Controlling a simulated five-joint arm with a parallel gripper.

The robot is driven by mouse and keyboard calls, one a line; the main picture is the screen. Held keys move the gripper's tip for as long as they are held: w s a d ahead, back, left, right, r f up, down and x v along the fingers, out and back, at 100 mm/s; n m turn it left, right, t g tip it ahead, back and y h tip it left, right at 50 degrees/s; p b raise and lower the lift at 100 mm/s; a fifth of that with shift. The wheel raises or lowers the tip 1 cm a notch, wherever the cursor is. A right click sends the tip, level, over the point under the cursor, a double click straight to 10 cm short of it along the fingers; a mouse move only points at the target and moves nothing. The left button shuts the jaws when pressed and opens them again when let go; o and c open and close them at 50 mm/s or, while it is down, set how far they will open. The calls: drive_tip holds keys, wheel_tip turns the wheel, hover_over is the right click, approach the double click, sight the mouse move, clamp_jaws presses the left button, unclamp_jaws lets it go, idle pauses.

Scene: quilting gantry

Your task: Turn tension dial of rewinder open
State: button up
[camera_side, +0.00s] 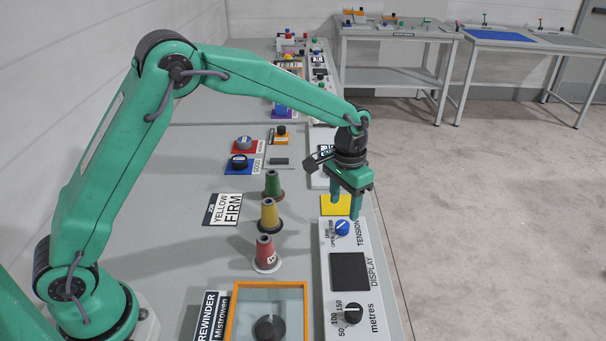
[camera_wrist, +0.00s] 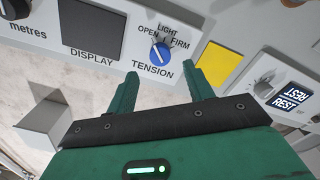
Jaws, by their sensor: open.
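The tension dial (camera_side: 342,228) is a small blue knob with a white pointer mark on the rewinder's pale front panel (camera_side: 326,277). The dial also shows in the wrist view (camera_wrist: 161,54), with OPEN, LIGHT and FIRM printed around it and TENSION below. Its mark points up and slightly left in that view, near OPEN and LIGHT; I cannot tell exactly which. My gripper (camera_side: 345,204) is open and empty, pointing down above the panel close to the dial. In the wrist view its two fingers (camera_wrist: 165,75) stand either side of the dial's line, apparently not touching it.
A black display (camera_side: 349,271) and a metres knob (camera_side: 353,313) sit on the same panel. A yellow square (camera_side: 336,204) lies beyond the dial. Red, yellow and green thread cones (camera_side: 268,215) stand to the left, near a YELLOW FIRM card (camera_side: 229,209). An orange-framed cover (camera_side: 235,313) is nearer.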

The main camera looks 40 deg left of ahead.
drive_tip(key=shift+r, duration=1)
drive_tip(key=shift+r, duration=0.1)
drive_tip(key=shift+s+a+r, duration=0.1)
drive_tip(key=shift+a+r, duration=0.05)
drive_tip(key=shift+r, duration=0.1)
drive_tip(key=s+a+r+n+t, duration=0.1)
drive_tip(key=s+a+r, duration=0.3)
drive_tip(key=s+r, duration=0.2)
drive_tip(key=s+a+r+t, duration=0.2)
drive_tip(key=s+a+r, duration=0.2)
drive_tip(key=s+r, duration=0.25)
drive_tip(key=s+a+n+t, duration=0.1)
drive_tip(key=s+a, duration=0.3)
drive_tip(key=s, duration=1.1)
drive_tip(key=shift+s+a+t, duration=0.2)
drive_tip(key=shift+s+t, duration=0.15)
drive_tip(key=shift+t, duration=0.45)
